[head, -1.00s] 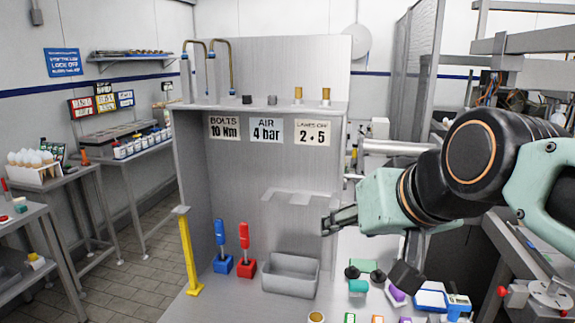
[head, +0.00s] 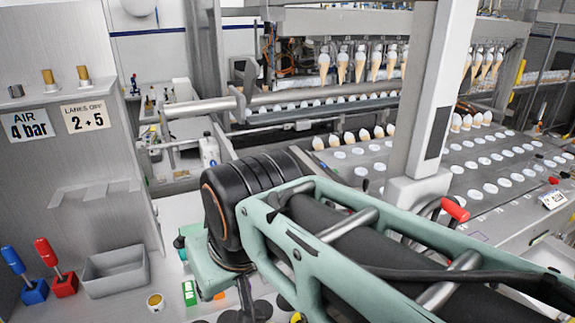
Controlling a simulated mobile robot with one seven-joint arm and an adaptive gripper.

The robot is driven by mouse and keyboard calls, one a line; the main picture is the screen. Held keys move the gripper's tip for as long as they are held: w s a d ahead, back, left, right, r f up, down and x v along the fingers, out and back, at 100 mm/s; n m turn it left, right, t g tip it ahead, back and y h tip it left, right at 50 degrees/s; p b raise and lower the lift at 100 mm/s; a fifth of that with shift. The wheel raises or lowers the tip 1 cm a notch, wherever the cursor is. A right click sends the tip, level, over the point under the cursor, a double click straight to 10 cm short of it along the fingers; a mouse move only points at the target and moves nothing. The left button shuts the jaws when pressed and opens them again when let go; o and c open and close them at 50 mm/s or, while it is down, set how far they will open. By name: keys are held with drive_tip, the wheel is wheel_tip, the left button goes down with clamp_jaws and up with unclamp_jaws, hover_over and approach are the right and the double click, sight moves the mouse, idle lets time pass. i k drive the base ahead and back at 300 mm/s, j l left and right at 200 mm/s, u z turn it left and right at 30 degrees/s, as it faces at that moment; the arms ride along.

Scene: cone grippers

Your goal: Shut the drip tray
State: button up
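I cannot pick out a drip tray with certainty in the head view. The conveyor machine (head: 460,185) fills the right side, with rows of round white-rimmed holes and several cones standing in it. Its near lower side is hidden behind my arm. My arm reaches in from the lower right, and its teal wrist part (head: 208,272) is over the bench. My gripper's fingers are hidden behind or below the arm, so I cannot see what they are near or whether they hold anything.
A grey open bin (head: 115,272) stands on the bench at left, beside red (head: 62,282) and blue (head: 32,290) upright tools in holders. A grey panel (head: 70,160) rises behind them. A white post (head: 425,120) stands in front of the machine. A red-ended handle (head: 455,209) sticks out near it.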

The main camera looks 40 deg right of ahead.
sight(552, 253)
drive_tip(key=k+j, duration=0.35)
drive_tip(key=k, duration=0.15)
drive_tip(key=k+j+z, duration=0.25)
drive_tip(key=k+z, duration=0.2)
drive_tip(key=z, duration=2.4)
drive_tip(key=i+l, duration=0.3)
drive_tip(key=i, duration=0.25)
drive_tip(key=i+l, duration=0.25)
drive_tip(key=i, duration=0.3)
drive_tip(key=i+l+u, duration=0.1)
drive_tip(key=i+l, duration=0.2)
drive_tip(key=i, duration=0.25)
drive_tip(key=i+l, duration=0.3)
drive_tip(key=i, duration=0.25)
drive_tip(key=i+l, duration=0.35)
drive_tip(key=i, duration=0.15)
